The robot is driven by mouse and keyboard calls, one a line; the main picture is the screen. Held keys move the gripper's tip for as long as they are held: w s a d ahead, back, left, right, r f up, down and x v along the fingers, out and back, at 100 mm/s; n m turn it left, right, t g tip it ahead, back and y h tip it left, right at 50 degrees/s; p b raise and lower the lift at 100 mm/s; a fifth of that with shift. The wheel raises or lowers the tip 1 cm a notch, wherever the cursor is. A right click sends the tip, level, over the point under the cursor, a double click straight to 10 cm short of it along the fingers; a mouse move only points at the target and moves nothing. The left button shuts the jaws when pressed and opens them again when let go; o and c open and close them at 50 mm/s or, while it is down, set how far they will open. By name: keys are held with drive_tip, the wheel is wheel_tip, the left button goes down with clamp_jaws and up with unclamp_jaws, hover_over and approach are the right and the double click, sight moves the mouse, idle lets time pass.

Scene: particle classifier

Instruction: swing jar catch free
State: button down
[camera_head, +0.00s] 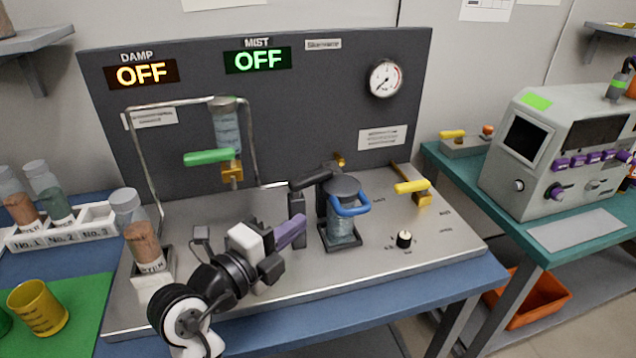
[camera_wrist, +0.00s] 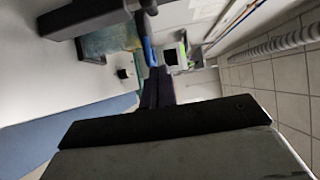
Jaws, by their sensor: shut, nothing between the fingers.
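The jar (camera_head: 342,234) stands upright in a dark square holder on the steel bench plate, under a dark round lid. A blue looped catch (camera_head: 350,207) sits across its front at lid height. My gripper (camera_head: 302,222) is shut and empty, its purple fingers pointing right, a little left of the jar. In the wrist view the gripper (camera_wrist: 157,75) has the blue catch (camera_wrist: 149,52) just beyond its fingertips. I cannot tell whether they touch. The jar (camera_wrist: 105,42) shows there in part, to the left.
A black clamp-like fixture (camera_head: 312,180) stands behind and left of the jar. A yellow-handled valve (camera_head: 412,187) and a black knob (camera_head: 404,239) are to the right. A green-handled valve (camera_head: 209,158) is at back left. A sample bottle (camera_head: 139,228) stands left of my arm.

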sight(311, 182)
drive_tip(key=w+d+p, duration=0.3)
drive_tip(key=w+p, duration=0.3)
drive_tip(key=w, duration=0.5)
drive_tip(key=shift+d, duration=0.35)
drive_tip(key=shift+w+f, duration=0.1)
drive_tip(key=shift+w+b, duration=0.1)
drive_tip(key=shift+b, duration=0.3)
